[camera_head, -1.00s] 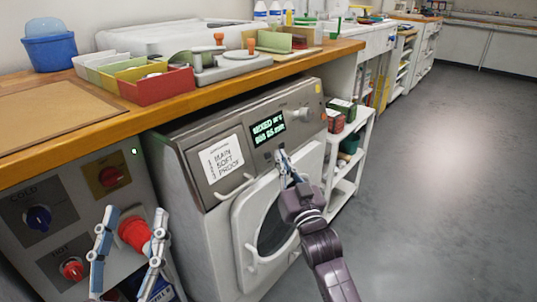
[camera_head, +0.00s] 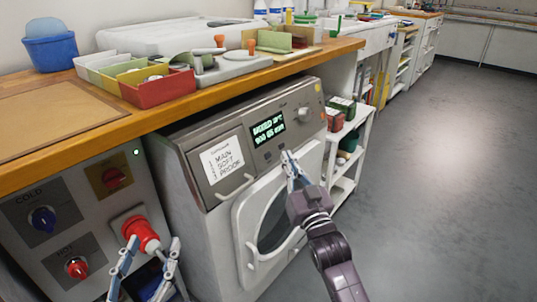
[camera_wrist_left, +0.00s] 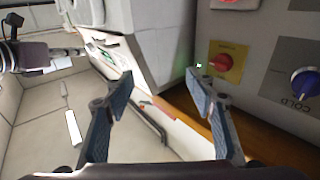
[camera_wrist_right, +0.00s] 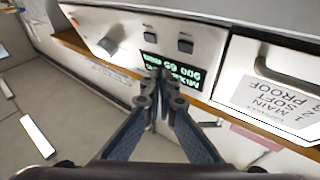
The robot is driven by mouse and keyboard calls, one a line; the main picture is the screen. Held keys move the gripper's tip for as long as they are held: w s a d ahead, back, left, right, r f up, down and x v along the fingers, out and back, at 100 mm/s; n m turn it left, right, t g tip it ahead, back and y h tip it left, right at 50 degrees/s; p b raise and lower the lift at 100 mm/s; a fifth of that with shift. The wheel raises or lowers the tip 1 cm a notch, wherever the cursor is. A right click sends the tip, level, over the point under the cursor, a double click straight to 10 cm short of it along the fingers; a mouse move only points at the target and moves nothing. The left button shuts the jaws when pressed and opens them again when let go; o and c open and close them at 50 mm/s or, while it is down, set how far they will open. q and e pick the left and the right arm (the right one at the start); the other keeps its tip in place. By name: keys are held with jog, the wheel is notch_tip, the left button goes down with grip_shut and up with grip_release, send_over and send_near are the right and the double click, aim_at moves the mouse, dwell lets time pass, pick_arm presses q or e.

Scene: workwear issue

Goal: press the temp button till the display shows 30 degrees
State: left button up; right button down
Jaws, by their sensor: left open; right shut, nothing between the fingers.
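The grey and white washing machine (camera_head: 190,235) stands under the wooden counter. Its lit display (camera_head: 268,130) shows two green lines starting with MIXED; the temperature figure is too blurred to read. The display also shows in the right wrist view (camera_wrist_right: 183,75), partly behind my fingers. Two dark square buttons (camera_wrist_right: 150,37) (camera_wrist_right: 186,43) sit beside it; I cannot read their labels. My right gripper (camera_head: 287,156) is shut and empty, its tips just below the display; I cannot tell if they touch a button.
A control panel (camera_head: 80,235) with COLD and HOT knobs is at the left. Trays (camera_head: 155,88) and boxes crowd the counter (camera_head: 95,137) above. A white shelf (camera_head: 345,170) stands right of the machine; the grey floor (camera_head: 440,200) beyond is clear.

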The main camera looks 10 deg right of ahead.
pick_arm(q)
notch_tip(320, 180, down, 7)
jog(key=s+a+g+y+p, duration=0.1)
jog(key=g, duration=0.2)
jog(key=shift+r, duration=0.15)
pick_arm(e)
jog(key=shift+s+d+r, duration=0.3)
jog(key=shift+s+d, duration=0.15)
jog(key=shift+s, duration=0.15)
pick_arm(q)
jog(key=shift+a, duration=0.1)
dwell(0.8)
